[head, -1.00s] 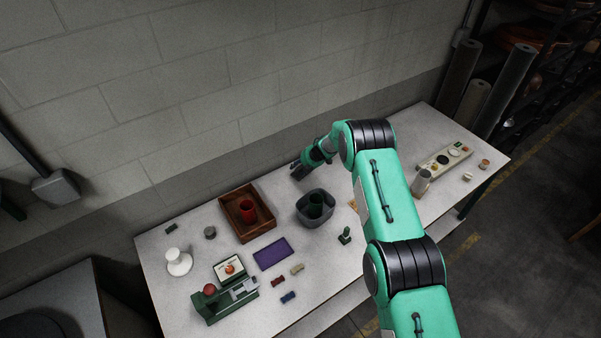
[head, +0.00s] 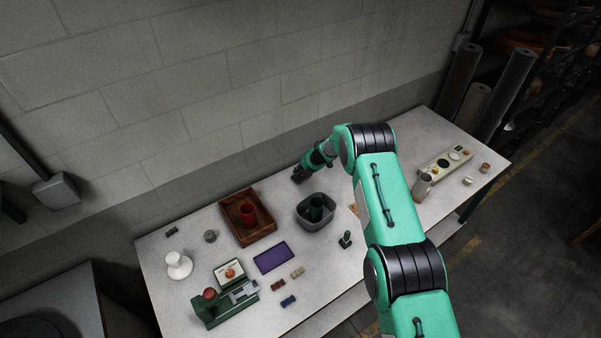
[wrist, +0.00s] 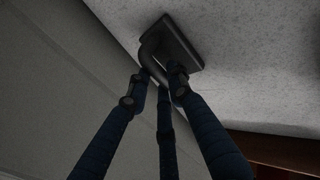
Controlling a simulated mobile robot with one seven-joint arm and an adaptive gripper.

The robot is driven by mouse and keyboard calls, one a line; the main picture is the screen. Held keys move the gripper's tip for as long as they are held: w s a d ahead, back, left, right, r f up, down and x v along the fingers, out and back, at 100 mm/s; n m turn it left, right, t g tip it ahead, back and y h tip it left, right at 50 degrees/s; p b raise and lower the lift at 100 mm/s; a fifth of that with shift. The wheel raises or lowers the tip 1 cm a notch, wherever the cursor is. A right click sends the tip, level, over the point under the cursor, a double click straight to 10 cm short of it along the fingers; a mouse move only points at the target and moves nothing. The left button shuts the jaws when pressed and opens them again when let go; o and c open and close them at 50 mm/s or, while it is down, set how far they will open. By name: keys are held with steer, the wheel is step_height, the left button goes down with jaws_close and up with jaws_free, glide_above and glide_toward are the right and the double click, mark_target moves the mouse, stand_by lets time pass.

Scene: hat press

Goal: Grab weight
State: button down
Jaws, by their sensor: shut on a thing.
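The weight (wrist: 182,42) is a dark block with a flat, squarish base and a curved handle, seen in the wrist view against the pale speckled tabletop. My gripper (wrist: 155,88) has its dark blue fingers closed at the handle. In the head view my gripper (head: 304,170) is at the back edge of the table, near the wall. There the weight is too small and dark to make out from the fingers. I cannot tell whether its base touches the table.
A grey bin (head: 301,216) with a green cup stands just in front of my gripper. A brown wooden tray (head: 230,228) with a red cup is to the left. A control panel (head: 443,165) lies at the right end. The wall runs close behind.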

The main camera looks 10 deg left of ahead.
mark_target(299, 172)
steer(key=shift+r, duration=0.15)
steer(key=shift+r, duration=1.1)
steer(key=shift+s+a+r+b, duration=0.15)
steer(key=shift+s+r+b, duration=0.2)
steer(key=shift+r+b, duration=0.15)
steer(key=s+a+b, duration=0.2)
steer(key=s, duration=0.6)
steer(key=s+a+b, duration=0.2)
steer(key=s, duration=0.6)
steer(key=shift+s+a, duration=0.25)
steer(key=shift+a, duration=0.05)
